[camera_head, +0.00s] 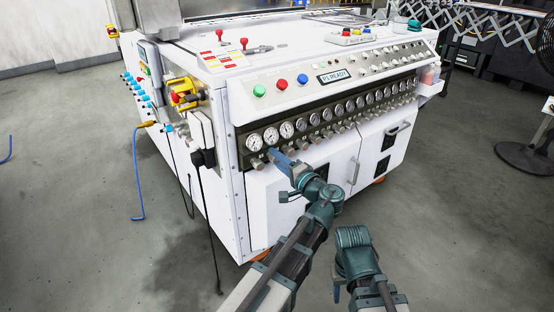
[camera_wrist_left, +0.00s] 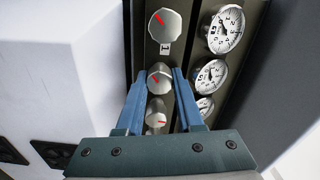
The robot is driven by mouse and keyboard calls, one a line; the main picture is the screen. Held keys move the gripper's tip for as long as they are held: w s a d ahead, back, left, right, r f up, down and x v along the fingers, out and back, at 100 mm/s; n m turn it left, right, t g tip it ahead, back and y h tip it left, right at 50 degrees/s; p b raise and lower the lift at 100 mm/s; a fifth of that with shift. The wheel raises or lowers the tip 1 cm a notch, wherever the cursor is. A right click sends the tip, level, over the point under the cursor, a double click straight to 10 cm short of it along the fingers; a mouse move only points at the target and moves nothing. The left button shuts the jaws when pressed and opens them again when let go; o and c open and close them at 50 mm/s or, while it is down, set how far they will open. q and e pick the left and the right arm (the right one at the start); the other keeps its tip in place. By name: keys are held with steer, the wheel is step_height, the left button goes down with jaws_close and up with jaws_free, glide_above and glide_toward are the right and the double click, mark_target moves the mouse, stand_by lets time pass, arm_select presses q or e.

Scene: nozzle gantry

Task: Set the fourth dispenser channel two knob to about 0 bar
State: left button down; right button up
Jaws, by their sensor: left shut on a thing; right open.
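My left gripper (camera_head: 272,153) is at the knob row on the white machine's front panel, near its left end. In the left wrist view its blue fingers (camera_wrist_left: 160,75) are shut around a round grey knob (camera_wrist_left: 160,79) with a red pointer mark, the second in the column seen there. A nearer-to-top knob (camera_wrist_left: 165,25) with a red mark has a label "1" beside it. A further knob (camera_wrist_left: 156,116) shows beyond the held one. The gauge beside the held knob (camera_wrist_left: 210,76) is too small to read surely. The right gripper (camera_head: 337,292) hangs low, apart from the machine, mostly hidden.
A row of gauges (camera_head: 300,125) runs along the panel above the knobs. Green, red and blue buttons and a display (camera_head: 333,76) are above. Cabinet doors with a handle (camera_head: 356,171) lie below. A yellow-red switch (camera_head: 183,93) is on the left side. Floor on the left is mostly free.

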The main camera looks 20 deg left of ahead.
arm_select(q)
steer(key=shift+n, duration=0.6)
steer(key=c, duration=0.5)
jaws_free()
steer(key=shift+c, duration=0.2)
steer(key=shift+m, duration=0.3)
